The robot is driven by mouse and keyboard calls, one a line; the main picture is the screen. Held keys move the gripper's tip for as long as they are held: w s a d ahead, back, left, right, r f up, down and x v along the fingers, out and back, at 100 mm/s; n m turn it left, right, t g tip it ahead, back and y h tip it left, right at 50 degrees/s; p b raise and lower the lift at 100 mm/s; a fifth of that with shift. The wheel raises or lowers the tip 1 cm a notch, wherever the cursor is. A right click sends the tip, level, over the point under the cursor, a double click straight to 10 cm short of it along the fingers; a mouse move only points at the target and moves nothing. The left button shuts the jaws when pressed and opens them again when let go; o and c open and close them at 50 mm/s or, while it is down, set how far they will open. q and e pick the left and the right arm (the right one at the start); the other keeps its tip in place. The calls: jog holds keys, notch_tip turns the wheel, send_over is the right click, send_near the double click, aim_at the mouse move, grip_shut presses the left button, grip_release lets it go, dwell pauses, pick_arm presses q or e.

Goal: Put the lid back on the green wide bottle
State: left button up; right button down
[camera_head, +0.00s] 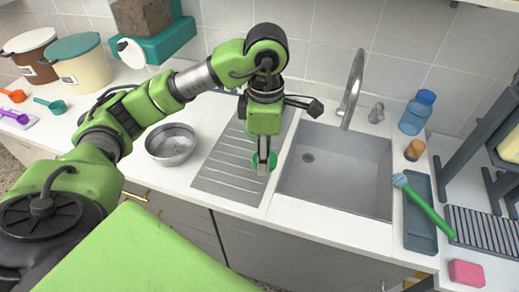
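My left gripper (263,168) points straight down over the ribbed drainboard beside the sink. Its fingers show edge-on, so their opening is unclear. A round green thing (272,160) is right behind and around the fingertips, partly hidden by them. I cannot tell whether it is the green bottle's lid or the bottle itself, or whether the fingers touch it. No other wide green bottle is clearly visible. My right gripper is not in view.
The sink basin (334,185) is empty, with a tall faucet (351,90) behind it. A steel bowl (171,147) stands left of the drainboard (222,180). A blue bottle (416,112), a small brown cylinder (415,150) and a dark tray (419,232) with a green-handled brush (428,208) stand right.

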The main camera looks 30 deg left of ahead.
pick_arm(q)
jog(key=shift+s+d+r, duration=0.25)
jog(key=shift+s+d, duration=0.15)
jog(key=shift+s, duration=0.05)
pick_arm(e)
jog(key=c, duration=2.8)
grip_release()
